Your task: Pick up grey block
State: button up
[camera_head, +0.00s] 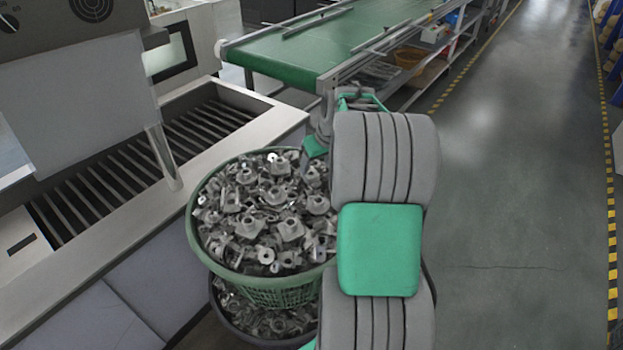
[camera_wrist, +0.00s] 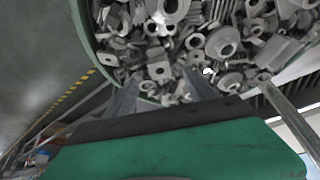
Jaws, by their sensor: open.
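Many grey metal parts (camera_head: 265,212) with holes and flanges fill a round green basket (camera_head: 207,252). No single grey block can be told apart from the others. In the wrist view the grey parts (camera_wrist: 235,40) fill the top, inside the basket's green rim (camera_wrist: 84,35). My gripper (camera_wrist: 163,88) shows there with its two fingers apart, pointing at the heap, with nothing held between them. Whether the fingertips touch any part cannot be told. In the head view my arm covers the basket's right edge and hides most of the gripper.
A second, dark basket (camera_head: 232,318) of similar parts stands under the green one. A steel tank with a slatted roller bed (camera_head: 110,175) is at left. A green conveyor (camera_head: 300,52) runs behind. The floor (camera_head: 510,200) at right is clear.

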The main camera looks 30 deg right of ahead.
aim_at(312, 172)
jog(key=p+x, duration=0.2)
jog(key=x, duration=0.5)
jog(key=shift+w+r, duration=0.1)
jog(key=shift+w, duration=0.05)
grip_shut()
dwell(0.3)
